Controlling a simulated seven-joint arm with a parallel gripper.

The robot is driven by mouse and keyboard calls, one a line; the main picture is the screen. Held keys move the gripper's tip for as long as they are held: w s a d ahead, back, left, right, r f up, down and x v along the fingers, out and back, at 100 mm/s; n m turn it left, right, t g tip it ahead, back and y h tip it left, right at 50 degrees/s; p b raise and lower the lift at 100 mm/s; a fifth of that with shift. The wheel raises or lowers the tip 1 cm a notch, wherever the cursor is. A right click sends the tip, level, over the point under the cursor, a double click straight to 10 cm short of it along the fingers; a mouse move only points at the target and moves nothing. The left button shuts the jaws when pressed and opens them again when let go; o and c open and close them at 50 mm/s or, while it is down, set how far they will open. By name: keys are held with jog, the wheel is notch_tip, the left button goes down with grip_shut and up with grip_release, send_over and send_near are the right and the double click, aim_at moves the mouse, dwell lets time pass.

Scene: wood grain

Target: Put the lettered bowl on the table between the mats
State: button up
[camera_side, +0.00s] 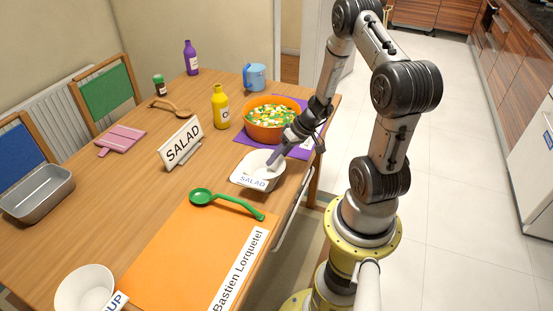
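A second white bowl (82,286), with a partly cut-off label ending in "UP", stands at the lower left.
An orange bowl of vegetables (271,122) stands on the purple mat. A green ladle (225,201) lies on the orange mat. A "SALAD" sign (181,143) and yellow bottle (220,107) stand left of my gripper. A metal tin (38,194) is at far left.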

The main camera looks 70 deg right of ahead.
jog(key=v, duration=0.7)
jog(key=w+a+r+n+g, duration=0.2)
jog(key=a+r+n, duration=0.2)
jog(key=a+r, duration=1)
jog(key=s+a+r+n+t+h, duration=0.1)
jog(key=s+a+r+h, duration=0.1)
jog(key=s+a+r, duration=0.5)
jog(key=s+r, duration=0.2)
jog(key=s, duration=0.2)
jog(key=shift+t, duration=0.3)
